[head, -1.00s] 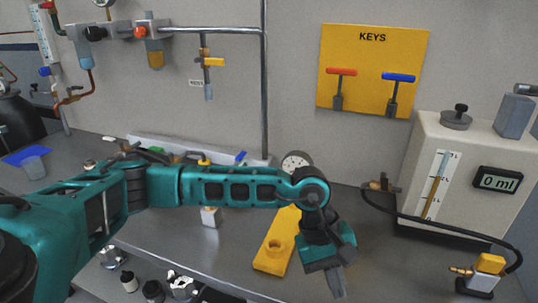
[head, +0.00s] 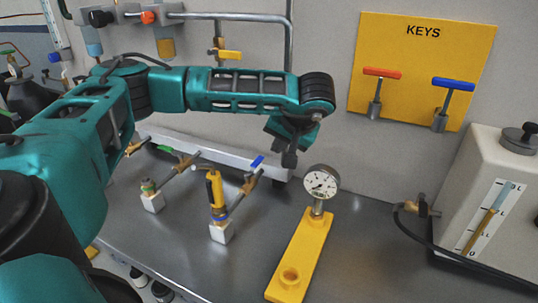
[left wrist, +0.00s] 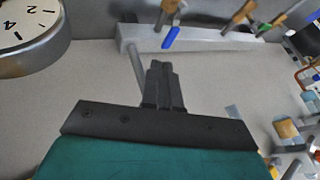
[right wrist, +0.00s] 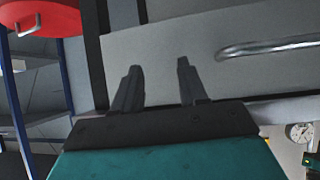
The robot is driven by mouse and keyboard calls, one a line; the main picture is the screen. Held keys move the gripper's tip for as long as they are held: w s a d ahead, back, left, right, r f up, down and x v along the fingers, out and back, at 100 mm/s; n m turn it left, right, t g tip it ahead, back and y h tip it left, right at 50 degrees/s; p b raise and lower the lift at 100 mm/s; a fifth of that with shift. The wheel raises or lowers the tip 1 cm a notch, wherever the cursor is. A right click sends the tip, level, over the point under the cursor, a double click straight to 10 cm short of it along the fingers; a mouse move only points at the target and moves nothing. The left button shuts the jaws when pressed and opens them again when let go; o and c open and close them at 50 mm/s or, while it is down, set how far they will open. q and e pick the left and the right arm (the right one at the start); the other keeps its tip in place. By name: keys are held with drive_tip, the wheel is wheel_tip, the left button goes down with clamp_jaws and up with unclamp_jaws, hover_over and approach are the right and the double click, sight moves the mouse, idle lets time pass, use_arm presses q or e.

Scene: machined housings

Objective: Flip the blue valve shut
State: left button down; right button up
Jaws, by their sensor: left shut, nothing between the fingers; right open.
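The blue valve's lever (head: 257,161) is at the end of a brass fitting on the pale rail, at the back of the grey bench. The blue lever also shows in the left wrist view (left wrist: 171,37), against the brass fitting. My left gripper (head: 289,160) is shut and empty, just right of the lever and apart from it in the head view. Its closed fingers show in the left wrist view (left wrist: 163,68), pointing toward the rail. My right gripper (right wrist: 160,70) is open and empty, away from the valve, seen only in its own wrist view.
A dial gauge (head: 321,181) stands on a yellow bracket (head: 300,255) to the right. A grey pipe (head: 288,60) runs down the wall.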

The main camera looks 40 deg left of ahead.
sight(254, 167)
use_arm(q)
drive_tip(key=shift+d, duration=0.1)
drive_tip(key=x, duration=1)
use_arm(e)
drive_tip(key=shift+d+r, duration=0.1)
use_arm(q)
drive_tip(key=shift+w, duration=0.1)
idle(0.4)
drive_tip(key=shift+n+b, duration=0.35)
drive_tip(key=shift+n, duration=0.05)
use_arm(e)
drive_tip(key=shift+s+f, duration=0.45)
drive_tip(key=shift+s, duration=0.1)
